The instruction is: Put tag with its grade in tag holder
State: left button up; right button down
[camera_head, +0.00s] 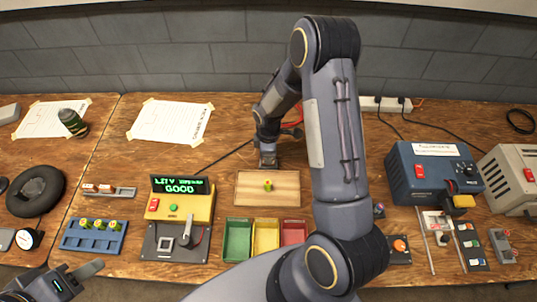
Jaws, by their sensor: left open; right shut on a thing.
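My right gripper (268,163) points down just behind the wooden tray (250,198); it is shut, but what it holds is too small and hidden to make out. A small yellow-green cell (267,186) stands on the tray, in front of that gripper. The yellow tester (185,205) shows "GOOD" in green on its display (180,186). My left gripper (82,279) is open and empty at the lower left. A grey rack (108,192) holding small orange-and-white pieces lies left of the tester. I cannot tell which piece is the tag or its holder.
A blue rack (92,237) holds several cells. Green (237,240), yellow (265,237) and red (293,233) bins stand before the tray. My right arm hides part of the table.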

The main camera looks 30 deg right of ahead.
jog(key=shift+f+b, duration=0.35)
jog(key=shift+b, duration=0.1)
dwell(0.4)
jog(key=c, duration=1.3)
grip_release()
jog(key=shift+r, duration=0.15)
jog(key=shift+r+p, duration=2.15)
jog(key=shift+r, duration=1.25)
jog(key=shift+r, duration=0.1)
